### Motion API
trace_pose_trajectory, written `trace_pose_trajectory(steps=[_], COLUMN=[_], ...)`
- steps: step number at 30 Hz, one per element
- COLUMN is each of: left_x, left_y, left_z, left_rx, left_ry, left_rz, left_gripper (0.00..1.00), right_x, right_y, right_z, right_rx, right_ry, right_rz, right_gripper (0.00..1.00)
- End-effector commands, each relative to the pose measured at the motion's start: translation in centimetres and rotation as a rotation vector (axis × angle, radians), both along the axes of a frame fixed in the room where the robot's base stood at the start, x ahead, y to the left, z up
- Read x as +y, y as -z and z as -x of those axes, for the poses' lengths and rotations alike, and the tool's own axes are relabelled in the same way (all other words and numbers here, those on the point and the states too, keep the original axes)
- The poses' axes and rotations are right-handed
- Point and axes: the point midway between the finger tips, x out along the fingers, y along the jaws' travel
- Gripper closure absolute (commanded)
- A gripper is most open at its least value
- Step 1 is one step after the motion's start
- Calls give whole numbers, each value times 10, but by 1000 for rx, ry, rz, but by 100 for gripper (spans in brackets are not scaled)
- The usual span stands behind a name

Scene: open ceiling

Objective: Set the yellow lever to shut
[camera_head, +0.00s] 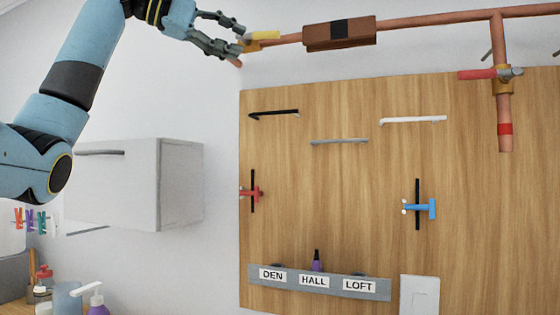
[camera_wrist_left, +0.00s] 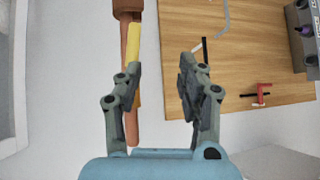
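The yellow lever (camera_head: 263,35) is at the left end of the copper pipe (camera_head: 430,20), at the top of the head view. It lies roughly along the pipe. In the left wrist view, the yellow lever (camera_wrist_left: 134,52) shows beside the copper pipe, close to the left finger. My left gripper (camera_head: 238,39) is at the lever's end and is open. In the left wrist view, the gripper (camera_wrist_left: 154,76) has its fingers wide apart, with the lever and pipe nearer the left finger. Whether a finger touches the lever I cannot tell. My right gripper is not in view.
A brown box (camera_head: 339,34) sits on the pipe right of the lever. A red-handled valve (camera_head: 477,74) is on the descending branch. Below is a wooden panel (camera_head: 340,220) with bars and a labelled rack (camera_head: 320,284). A white cabinet (camera_head: 130,180) hangs at left.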

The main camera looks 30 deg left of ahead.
Motion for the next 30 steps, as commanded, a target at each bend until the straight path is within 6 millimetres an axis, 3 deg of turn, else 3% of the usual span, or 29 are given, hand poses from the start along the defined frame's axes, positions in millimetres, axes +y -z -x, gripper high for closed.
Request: trace_pose_trajectory(steps=[15,30], left_x=[-27,-53], left_y=[104,210], left_z=[-44,-62], left_rx=[54,97], left_ry=[9,47], left_rz=[-216,-425], left_gripper=[61,61], right_x=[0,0], right_y=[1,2], right_z=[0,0], right_rx=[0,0], right_ry=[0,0], right_rz=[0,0], right_gripper=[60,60])
